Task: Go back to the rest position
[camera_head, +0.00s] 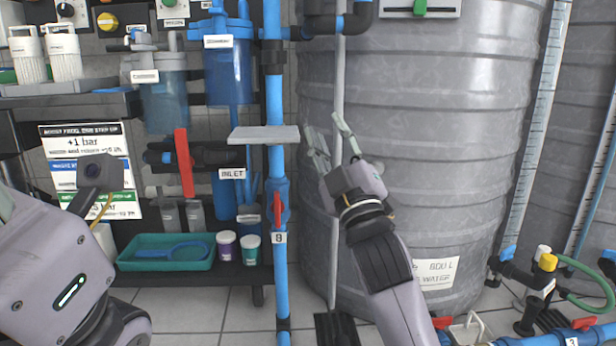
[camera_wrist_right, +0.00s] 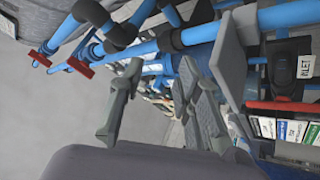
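My right gripper (camera_head: 331,142) is raised in front of the large grey tank, to the right of the vertical blue pipe. Its two fingers are spread apart with nothing between them. In the right wrist view the fingers (camera_wrist_right: 160,105) also stand apart and empty. My left arm (camera_head: 60,265) comes in at the lower left of the head view. The fingers of my left gripper do not show.
The grey tank (camera_head: 440,130) fills the right background. A blue pipe (camera_head: 275,95) with a red-handled valve (camera_head: 277,210) and a small grey plate (camera_head: 264,134) stands left of my right gripper. A teal tray (camera_head: 125,262) and two jars sit on a low shelf.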

